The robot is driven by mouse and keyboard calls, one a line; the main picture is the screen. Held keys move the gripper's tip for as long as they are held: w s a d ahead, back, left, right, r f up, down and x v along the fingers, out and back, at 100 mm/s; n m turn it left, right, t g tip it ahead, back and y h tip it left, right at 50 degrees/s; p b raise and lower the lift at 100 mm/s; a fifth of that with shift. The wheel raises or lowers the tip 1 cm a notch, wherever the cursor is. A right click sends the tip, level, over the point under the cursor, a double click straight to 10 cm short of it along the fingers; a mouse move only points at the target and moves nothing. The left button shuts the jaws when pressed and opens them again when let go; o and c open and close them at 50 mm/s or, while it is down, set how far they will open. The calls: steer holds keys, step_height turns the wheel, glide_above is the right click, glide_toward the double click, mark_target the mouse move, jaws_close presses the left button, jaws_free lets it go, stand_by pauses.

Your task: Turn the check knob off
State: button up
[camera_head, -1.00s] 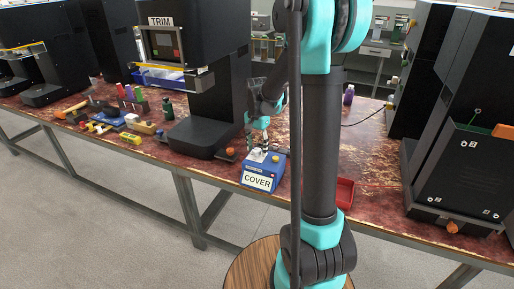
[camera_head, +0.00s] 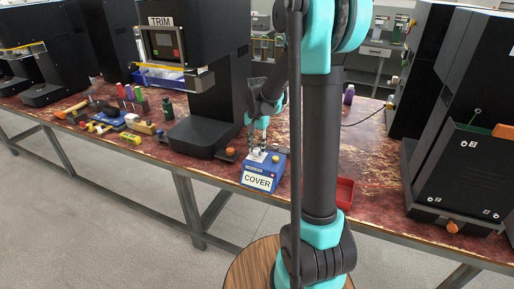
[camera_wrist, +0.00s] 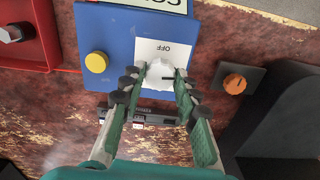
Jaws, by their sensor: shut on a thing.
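A blue control box (camera_head: 263,172) with a COVER label stands at the table's front edge; its top also fills the upper middle of the wrist view (camera_wrist: 118,32). On it are a yellow button (camera_wrist: 97,62) and a white knob (camera_wrist: 160,72) on a white plate marked OFF (camera_wrist: 180,50). A dark mark on the knob points right in the wrist view, while OFF is above it. I read no "check" label. My gripper (camera_wrist: 155,84) is shut on the white knob, one finger on each side; it reaches down to the box in the head view (camera_head: 258,148).
An orange knob on a dark base (camera_wrist: 234,83) is close to the right of the box in the wrist view. A red tray (camera_head: 345,191) stands on the other side. The TRIM machine (camera_head: 205,80) stands behind left; loose tools (camera_head: 130,123) lie farther left.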

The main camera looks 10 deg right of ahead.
mark_target(257, 150)
steer(key=n, duration=1.2)
steer(key=shift+n, duration=2.1)
steer(key=o, duration=1.1)
steer(key=shift+o, duration=0.2)
steer(key=shift+r, duration=0.1)
step_height(257, 150, up, 12)
